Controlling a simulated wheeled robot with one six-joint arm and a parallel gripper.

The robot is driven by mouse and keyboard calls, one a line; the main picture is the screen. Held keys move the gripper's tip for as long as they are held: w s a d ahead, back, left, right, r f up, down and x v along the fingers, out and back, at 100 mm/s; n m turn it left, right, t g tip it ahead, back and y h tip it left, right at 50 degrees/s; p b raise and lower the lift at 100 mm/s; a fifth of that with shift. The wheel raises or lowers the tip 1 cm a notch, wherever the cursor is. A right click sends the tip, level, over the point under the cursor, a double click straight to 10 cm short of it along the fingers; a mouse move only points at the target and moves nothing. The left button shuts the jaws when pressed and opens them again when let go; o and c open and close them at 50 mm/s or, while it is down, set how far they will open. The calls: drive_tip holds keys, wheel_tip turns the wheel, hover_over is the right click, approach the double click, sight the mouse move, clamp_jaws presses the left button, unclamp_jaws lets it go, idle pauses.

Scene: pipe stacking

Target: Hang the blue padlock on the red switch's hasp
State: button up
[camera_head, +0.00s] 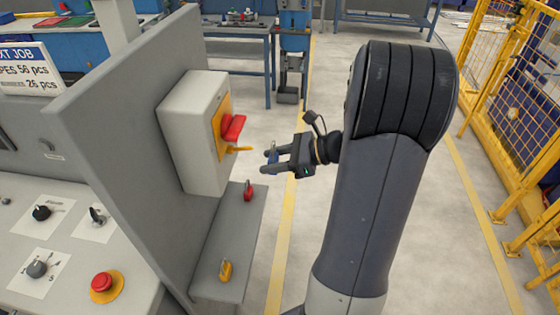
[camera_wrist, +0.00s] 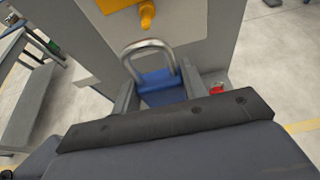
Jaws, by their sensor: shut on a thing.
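My gripper (camera_head: 268,160) is shut on the blue padlock (camera_wrist: 161,88) and holds it in the air, to the right of the switch box. In the wrist view the padlock's steel shackle (camera_wrist: 148,46) points away from my gripper, toward the box. The red switch (camera_head: 233,128) sits on a yellow plate on the box's face. Its yellow hasp (camera_head: 239,149) sticks out below the handle and also shows in the wrist view (camera_wrist: 147,15). The padlock and the hasp are apart. In the head view my fingers hide most of the padlock.
The grey-white switch box (camera_head: 184,135) is fixed to a grey upright panel (camera_head: 120,130). A grey shelf (camera_head: 236,225) below holds a red padlock (camera_head: 248,191) and a yellow padlock (camera_head: 226,270). A control desk with knobs stands at left. A yellow fence (camera_head: 520,110) stands at right.

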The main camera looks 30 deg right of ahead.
drive_tip(key=shift+w+a+f+b, duration=0.1)
drive_tip(key=shift+w+a+b, duration=0.15)
drive_tip(key=shift+w+a, duration=0.55)
drive_tip(key=shift+w+a+f+b, duration=0.2)
drive_tip(key=shift+w+a, duration=0.25)
drive_tip(key=shift+a, duration=0.5)
drive_tip(key=shift+w+a+f+b, duration=0.1)
drive_tip(key=shift+w+a+b, duration=0.2)
drive_tip(key=shift+w+a, duration=0.5)
drive_tip(key=shift+x, duration=0.9)
drive_tip(key=shift+s+a+r, duration=0.1)
drive_tip(key=shift+s, duration=0.05)
drive_tip(key=o, duration=1.1)
drive_tip(key=b, duration=0.2)
approach(230, 163)
drive_tip(key=v, duration=0.4)
drive_tip(key=shift+s, duration=0.2)
